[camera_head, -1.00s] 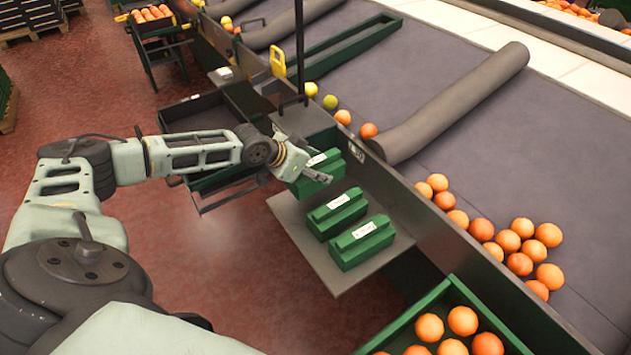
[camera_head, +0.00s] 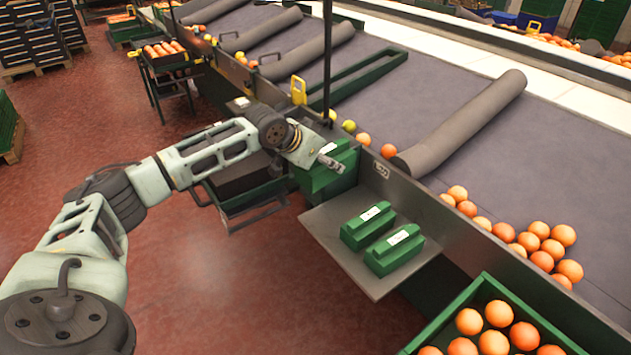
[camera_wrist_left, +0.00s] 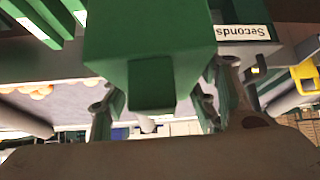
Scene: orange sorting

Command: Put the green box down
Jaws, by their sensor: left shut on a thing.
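My left gripper (camera_head: 332,163) is shut on a green box (camera_head: 318,180), held up at the far left end of the grey shelf (camera_head: 330,230). The arm hides part of this box. In the left wrist view the held box (camera_wrist_left: 150,45) fills the upper middle, between the two fingers (camera_wrist_left: 160,110). Two more green boxes with white labels, one nearer the back (camera_head: 367,226) and one nearer the front (camera_head: 394,250), stand side by side on the shelf. My right gripper is not in view.
The sorting conveyor (camera_head: 440,90) with loose oranges (camera_head: 545,245) runs behind the shelf. A green crate of oranges (camera_head: 450,315) stands at lower right. A white "Seconds" label (camera_wrist_left: 242,32) shows in the left wrist view. The shelf's front left part is bare.

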